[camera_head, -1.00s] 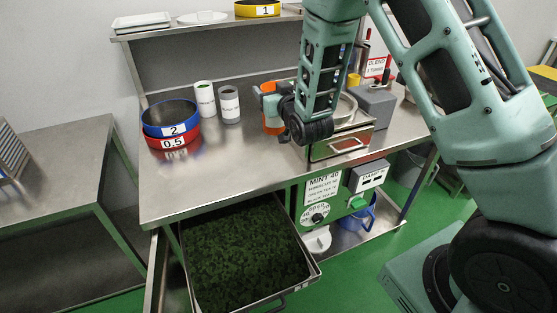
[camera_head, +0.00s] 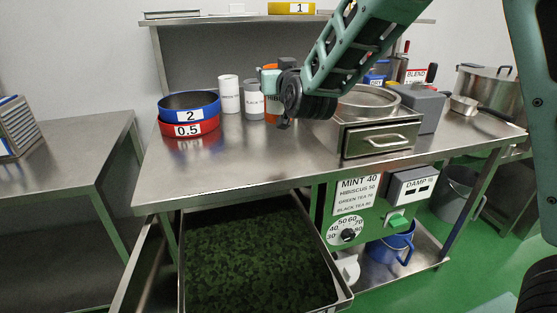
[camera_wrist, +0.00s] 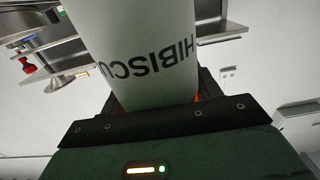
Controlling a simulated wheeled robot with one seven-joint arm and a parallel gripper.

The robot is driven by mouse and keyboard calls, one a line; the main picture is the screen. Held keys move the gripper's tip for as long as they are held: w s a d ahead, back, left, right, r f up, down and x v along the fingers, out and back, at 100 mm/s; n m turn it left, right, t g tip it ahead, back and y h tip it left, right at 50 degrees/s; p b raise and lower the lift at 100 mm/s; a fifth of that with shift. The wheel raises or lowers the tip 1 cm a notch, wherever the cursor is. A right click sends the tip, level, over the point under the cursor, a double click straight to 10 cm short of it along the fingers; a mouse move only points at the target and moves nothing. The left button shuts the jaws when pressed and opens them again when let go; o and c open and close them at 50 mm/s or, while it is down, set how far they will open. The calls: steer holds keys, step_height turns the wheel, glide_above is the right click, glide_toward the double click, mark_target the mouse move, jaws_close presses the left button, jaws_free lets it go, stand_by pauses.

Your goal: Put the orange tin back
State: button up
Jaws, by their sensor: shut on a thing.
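The orange tin (camera_head: 271,112) is upright at the back of the steel worktop (camera_head: 250,160), just right of two white-labelled tins. My gripper (camera_head: 272,80) is around its upper part and shut on it. In the wrist view the tin's pale label (camera_wrist: 150,45) reads part of "HIBISCUS", upside down, and fills the space between the fingers (camera_wrist: 155,100). A little orange shows beside the right finger. My arm hides part of the tin's right side in the head view. I cannot tell whether its base touches the worktop.
A white-labelled tin (camera_head: 229,94) and a black-tea tin (camera_head: 254,100) stand close on the left. Stacked blue (camera_head: 188,101) and red (camera_head: 190,128) rings are farther left. A steel sieve box (camera_head: 377,138) stands right. An open drawer of green leaf (camera_head: 250,265) juts out below.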

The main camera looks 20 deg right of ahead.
mark_target(277, 112)
step_height(277, 112, down, 10)
steer(key=shift+r+b, duration=0.1)
steer(key=shift+b, duration=0.25)
steer(key=o, duration=1.2)
steer(key=shift+o, duration=0.2)
